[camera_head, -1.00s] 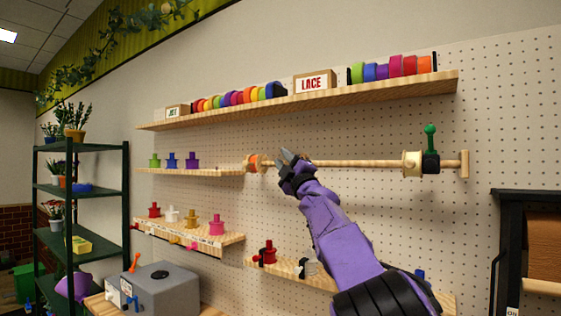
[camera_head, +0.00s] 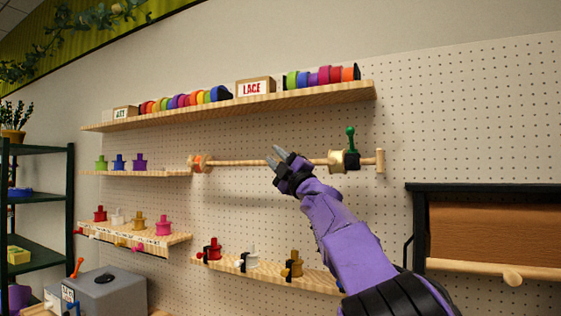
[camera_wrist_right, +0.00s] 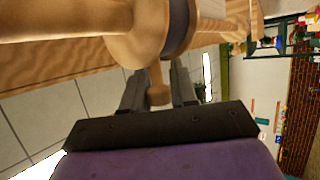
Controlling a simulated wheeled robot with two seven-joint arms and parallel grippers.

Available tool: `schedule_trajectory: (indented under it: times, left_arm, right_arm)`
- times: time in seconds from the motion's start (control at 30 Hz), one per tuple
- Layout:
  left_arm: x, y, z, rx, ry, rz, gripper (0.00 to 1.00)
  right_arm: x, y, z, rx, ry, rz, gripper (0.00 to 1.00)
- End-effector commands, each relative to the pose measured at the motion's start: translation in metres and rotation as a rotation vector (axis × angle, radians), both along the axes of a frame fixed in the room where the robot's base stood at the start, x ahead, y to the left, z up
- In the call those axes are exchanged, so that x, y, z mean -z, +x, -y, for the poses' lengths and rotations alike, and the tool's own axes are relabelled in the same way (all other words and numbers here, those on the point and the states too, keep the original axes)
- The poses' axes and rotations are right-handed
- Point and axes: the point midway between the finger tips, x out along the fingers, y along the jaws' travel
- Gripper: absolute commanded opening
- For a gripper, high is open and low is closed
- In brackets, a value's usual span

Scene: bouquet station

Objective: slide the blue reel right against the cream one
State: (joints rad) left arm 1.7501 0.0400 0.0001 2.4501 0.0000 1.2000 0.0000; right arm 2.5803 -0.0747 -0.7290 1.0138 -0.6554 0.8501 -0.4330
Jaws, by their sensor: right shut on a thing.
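My right gripper (camera_head: 277,155) is at the middle of the wooden rod (camera_head: 235,163) on the pegboard. In the right wrist view its fingers (camera_wrist_right: 158,92) are closed about a small wooden knob below a wooden reel with a dark grey-blue band, the blue reel (camera_wrist_right: 178,25). In the head view I cannot make out this reel behind the gripper. The cream reel (camera_head: 336,161) sits farther right on the rod, apart from the gripper, against a black block with a green handle (camera_head: 351,140). My left gripper is not in view.
An orange reel (camera_head: 198,163) is at the rod's left end. A shelf of colored rolls (camera_head: 315,94) with a LACE box (camera_head: 256,87) runs above. Shelves with small spools (camera_head: 138,226) are below. The rod between gripper and cream reel is clear.

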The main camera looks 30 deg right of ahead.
Motion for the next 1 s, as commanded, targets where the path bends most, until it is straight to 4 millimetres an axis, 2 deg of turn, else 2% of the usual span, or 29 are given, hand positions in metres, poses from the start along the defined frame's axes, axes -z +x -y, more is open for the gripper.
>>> schedule_trajectory:
  times: [0.17,0.2,0.23,0.27,0.53,0.63,0.8,1.0]
  left_arm:
    - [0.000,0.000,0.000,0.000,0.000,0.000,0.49]
    - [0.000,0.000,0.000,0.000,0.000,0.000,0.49]
    - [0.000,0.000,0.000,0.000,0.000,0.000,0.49]
    - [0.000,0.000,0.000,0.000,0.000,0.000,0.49]
    - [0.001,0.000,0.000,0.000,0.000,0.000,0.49]
    - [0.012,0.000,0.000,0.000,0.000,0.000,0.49]
    - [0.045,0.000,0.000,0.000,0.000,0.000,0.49]
    - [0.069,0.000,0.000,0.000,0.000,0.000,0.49]
  right_arm:
    - [0.000,0.000,0.000,-0.001,0.000,0.000,0.00]
    - [0.000,0.000,0.000,-0.001,-0.001,0.000,0.34]
    - [0.000,0.000,0.000,0.000,0.000,0.000,0.44]
    - [0.000,0.000,0.001,0.001,0.001,0.000,0.49]
    - [0.001,-0.001,0.001,0.002,0.000,-0.001,0.49]
    - [0.010,-0.008,0.001,0.003,0.000,0.000,0.49]
    - [0.035,-0.041,0.004,0.004,0.001,0.002,0.49]
    - [0.055,-0.077,0.007,0.003,0.000,0.001,0.49]
